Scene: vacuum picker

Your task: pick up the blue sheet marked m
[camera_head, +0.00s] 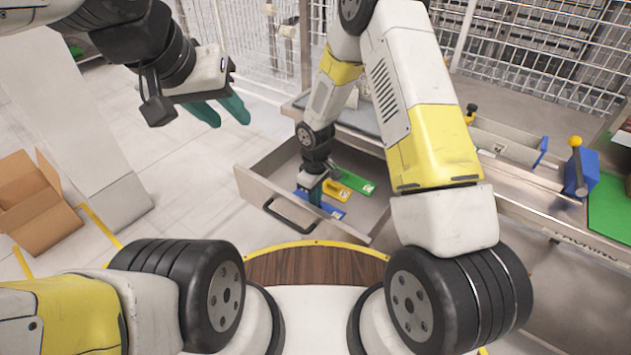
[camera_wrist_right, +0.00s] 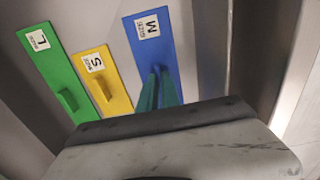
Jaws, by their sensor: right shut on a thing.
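The blue sheet (camera_wrist_right: 149,42) carries a white label whose letter reads as an upside-down M in the right wrist view. It lies in the open drawer (camera_head: 262,188), and a corner of it shows in the head view (camera_head: 334,212). My right gripper (camera_wrist_right: 158,78) reaches down into the drawer and is shut on the blue sheet, at its raised grip, which the fingers hide. The sheet appears to lie flat at the drawer floor. My left gripper (camera_head: 232,122) hangs in the air left of the drawer, open and empty.
In the drawer, a yellow sheet (camera_wrist_right: 113,95) marked S lies next to the blue one, and a green sheet (camera_wrist_right: 58,72) marked L beyond it. Each has a raised grip. The drawer walls are close around. A cardboard box (camera_head: 30,205) stands at the left.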

